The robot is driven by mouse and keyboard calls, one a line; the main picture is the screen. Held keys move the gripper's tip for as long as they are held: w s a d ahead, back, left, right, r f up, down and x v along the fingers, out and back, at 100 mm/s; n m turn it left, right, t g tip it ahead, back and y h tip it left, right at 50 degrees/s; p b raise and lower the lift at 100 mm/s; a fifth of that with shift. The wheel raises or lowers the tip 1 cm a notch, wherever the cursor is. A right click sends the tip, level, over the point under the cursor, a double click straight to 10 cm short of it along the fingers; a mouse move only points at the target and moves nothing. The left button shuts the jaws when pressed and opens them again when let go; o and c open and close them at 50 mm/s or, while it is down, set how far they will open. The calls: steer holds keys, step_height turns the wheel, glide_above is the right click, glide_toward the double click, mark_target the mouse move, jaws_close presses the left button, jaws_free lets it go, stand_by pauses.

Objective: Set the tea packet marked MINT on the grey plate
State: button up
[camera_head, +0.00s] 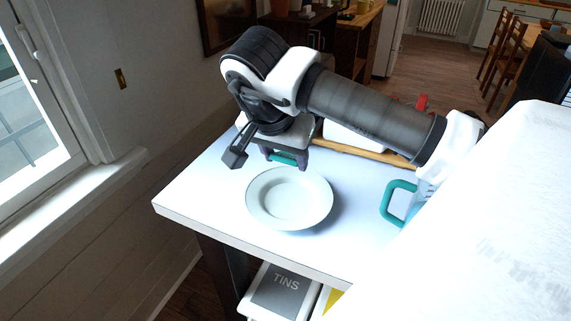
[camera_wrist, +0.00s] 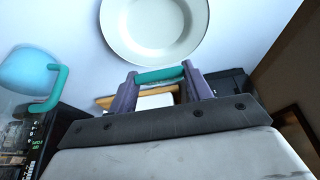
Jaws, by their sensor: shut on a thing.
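My gripper (camera_head: 284,160) is above the white table, just behind the plate. It is shut on a teal-green packet, which shows edge-on as a narrow band between the purple fingers in the wrist view (camera_wrist: 160,75). Its marking cannot be read, so I cannot tell whether it says MINT. The pale grey-white plate (camera_head: 290,203) lies empty near the table's front left part. In the wrist view the plate (camera_wrist: 155,30) is at the top, beyond the held packet and apart from it.
A pale blue mug (camera_wrist: 28,72) with a teal handle (camera_head: 394,201) stands right of the plate in the head view. A wooden bar (camera_head: 350,151) and a red object (camera_head: 422,103) are behind my arm. A box marked TINS (camera_head: 281,290) is below the tabletop. Bare table surrounds the plate.

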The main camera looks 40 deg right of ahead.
step_height(320, 180, down, 9)
steer(key=b, duration=0.4)
steer(key=shift+r, duration=0.1)
steer(key=o, duration=1.4)
steer(key=shift+f+b, duration=0.2)
steer(key=shift+b, duration=0.1)
steer(key=shift+c, duration=0.2)
steer(key=shift+r+p, duration=0.5)
steer(key=shift+r, duration=0.05)
steer(key=p+v, duration=0.6)
steer(key=v, duration=0.5)
steer(key=shift+a, duration=0.3)
